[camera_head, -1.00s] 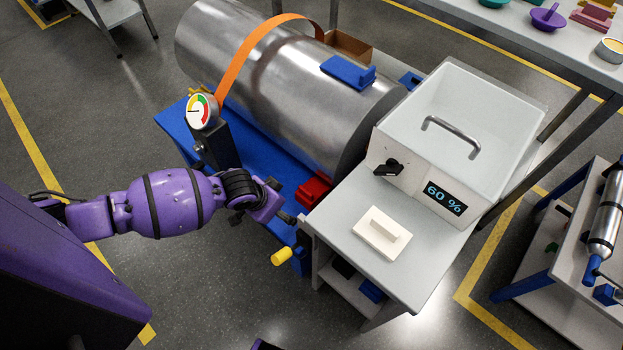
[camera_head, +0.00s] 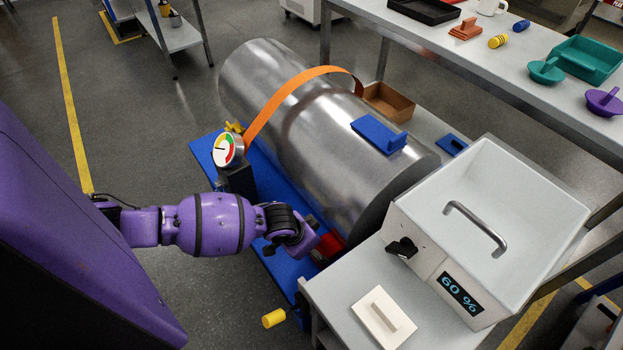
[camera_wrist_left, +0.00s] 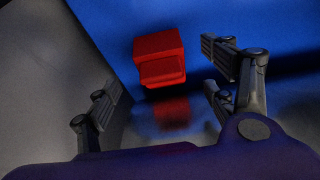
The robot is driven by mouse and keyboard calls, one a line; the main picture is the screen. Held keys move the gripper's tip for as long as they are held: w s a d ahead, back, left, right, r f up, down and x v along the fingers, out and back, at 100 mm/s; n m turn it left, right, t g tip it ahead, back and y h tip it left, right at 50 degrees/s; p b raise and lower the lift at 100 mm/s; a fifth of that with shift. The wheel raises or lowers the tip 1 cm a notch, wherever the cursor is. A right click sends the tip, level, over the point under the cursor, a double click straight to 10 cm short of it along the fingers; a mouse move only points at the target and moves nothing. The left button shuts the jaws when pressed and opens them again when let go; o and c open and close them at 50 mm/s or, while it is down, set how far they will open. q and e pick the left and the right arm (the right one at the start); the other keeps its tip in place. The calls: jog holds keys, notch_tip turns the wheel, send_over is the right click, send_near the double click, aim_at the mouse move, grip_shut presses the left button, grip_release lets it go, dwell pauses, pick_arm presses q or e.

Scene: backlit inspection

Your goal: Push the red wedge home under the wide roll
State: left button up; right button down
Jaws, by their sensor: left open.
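The wide roll (camera_head: 290,120) is a large shiny metal cylinder on a blue bed (camera_head: 262,203) in the head view. The red wedge (camera_head: 331,243) is low against the roll's near side by its right end, partly hidden by my left gripper (camera_head: 318,254). In the left wrist view the red block-like wedge (camera_wrist_left: 160,57) stands on a blue surface ahead of my left gripper (camera_wrist_left: 160,95). The fingers are spread wide and empty, with a visible gap to the wedge. How far the wedge reaches under the roll is hidden. My right gripper is out of view.
A yellow-handled crank (camera_head: 274,318) juts out in front. An orange strap (camera_head: 285,92) crosses the roll.

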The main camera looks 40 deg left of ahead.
aim_at(334, 242)
pick_arm(q)
jog(key=b+x, duration=0.1)
jog(key=x, duration=0.4)
jog(key=shift+f, duration=0.2)
jog(key=shift+w+d+f, duration=0.1)
jog(key=shift+w+f, duration=0.15)
jog(key=shift+f, duration=0.2)
jog(key=c, duration=1.5)
jog(key=shift+w+r, duration=0.1)
